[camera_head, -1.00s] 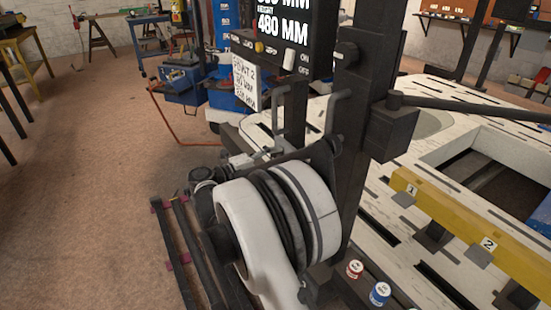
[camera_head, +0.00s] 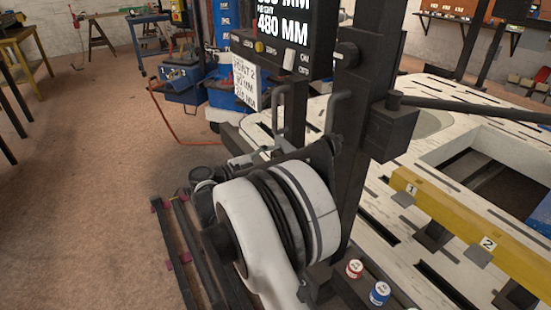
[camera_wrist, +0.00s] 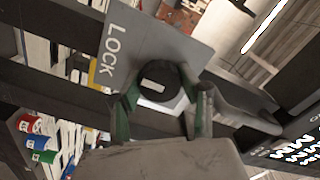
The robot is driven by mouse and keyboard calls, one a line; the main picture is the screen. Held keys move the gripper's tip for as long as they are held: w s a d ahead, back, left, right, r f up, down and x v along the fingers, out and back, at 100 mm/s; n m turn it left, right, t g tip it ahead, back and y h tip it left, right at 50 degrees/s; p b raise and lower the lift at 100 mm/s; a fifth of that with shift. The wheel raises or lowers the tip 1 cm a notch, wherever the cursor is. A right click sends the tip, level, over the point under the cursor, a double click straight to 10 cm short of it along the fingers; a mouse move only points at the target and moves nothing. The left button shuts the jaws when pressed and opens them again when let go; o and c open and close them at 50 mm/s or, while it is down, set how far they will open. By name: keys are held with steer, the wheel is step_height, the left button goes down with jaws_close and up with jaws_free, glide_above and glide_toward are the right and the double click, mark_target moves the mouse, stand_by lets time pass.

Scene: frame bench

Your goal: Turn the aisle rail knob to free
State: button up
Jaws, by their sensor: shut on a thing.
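In the wrist view, a dark round knob (camera_wrist: 160,79) with a pale mark on its face sits beside a grey plate (camera_wrist: 160,42) lettered LOCK. My gripper (camera_wrist: 155,113) has its green-lined fingers on either side of the knob and is shut on it. The lower part of the knob lies between the fingers. The other lettering on the plate, if any, is hidden or out of view. My gripper and this knob cannot be made out in the head view, where my white arm fills the lower middle.
A dark post (camera_head: 365,120) carries a display box (camera_head: 290,35) reading 480 MM. A slotted white bench (camera_head: 450,120) with a yellow rail (camera_head: 460,215) lies to the right. A red-labelled pot (camera_head: 354,269) and a blue one (camera_head: 379,293) stand near the post. Floor is open at left.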

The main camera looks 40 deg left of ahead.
stand_by(0.3)
steer(key=o, duration=1.2)
steer(key=shift+c, duration=0.2)
steer(key=v, duration=1.2)
